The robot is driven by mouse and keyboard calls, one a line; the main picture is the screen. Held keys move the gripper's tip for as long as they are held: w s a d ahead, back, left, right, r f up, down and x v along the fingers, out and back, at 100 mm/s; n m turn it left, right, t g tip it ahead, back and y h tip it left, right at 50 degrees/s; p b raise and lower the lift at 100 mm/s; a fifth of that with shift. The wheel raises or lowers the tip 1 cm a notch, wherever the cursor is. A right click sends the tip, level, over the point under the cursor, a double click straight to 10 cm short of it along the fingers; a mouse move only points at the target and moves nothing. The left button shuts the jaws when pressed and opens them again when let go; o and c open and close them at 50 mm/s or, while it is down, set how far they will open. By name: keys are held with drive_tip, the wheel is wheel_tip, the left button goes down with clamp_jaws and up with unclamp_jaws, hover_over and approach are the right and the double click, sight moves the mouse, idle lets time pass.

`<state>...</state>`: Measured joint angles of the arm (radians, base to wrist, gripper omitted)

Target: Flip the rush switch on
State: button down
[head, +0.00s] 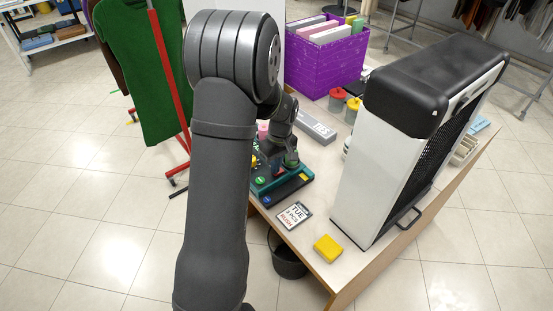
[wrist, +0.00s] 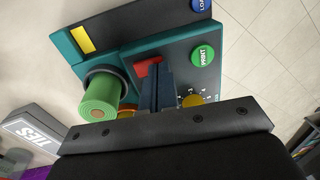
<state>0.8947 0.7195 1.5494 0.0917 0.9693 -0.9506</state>
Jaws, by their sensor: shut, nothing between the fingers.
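The teal and dark grey control panel (wrist: 120,52) fills the upper middle of the wrist view; it also shows on the counter in the head view (head: 290,192). A red switch part (wrist: 148,76) shows beside my fingertips; I take it for the rush switch, but no label on it is readable. My gripper (wrist: 163,72) is shut and empty, its fingers over the panel close against the red part. I cannot tell whether they touch. The fingers hide part of the switch, so its position is unclear. In the head view my gripper (head: 279,168) is partly hidden.
A green roll (wrist: 100,96), a green PRINT button (wrist: 203,55), a blue LOAD button (wrist: 201,4) and a yellow knob (wrist: 192,100) surround the fingers. On the counter are a tag card (head: 294,216), a yellow block (head: 328,248) and a large white-and-black machine (head: 385,165).

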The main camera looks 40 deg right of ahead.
sight(283, 170)
drive_tip(key=shift+a+f, duration=0.15)
drive_tip(key=shift+f, duration=0.1)
idle(0.3)
drive_tip(key=shift+d+r, duration=0.15)
drive_tip(key=shift+d, duration=0.7)
wheel_tip(283, 170, up, 14)
drive_tip(key=d, duration=0.1)
drive_tip(key=shift+d, duration=0.3)
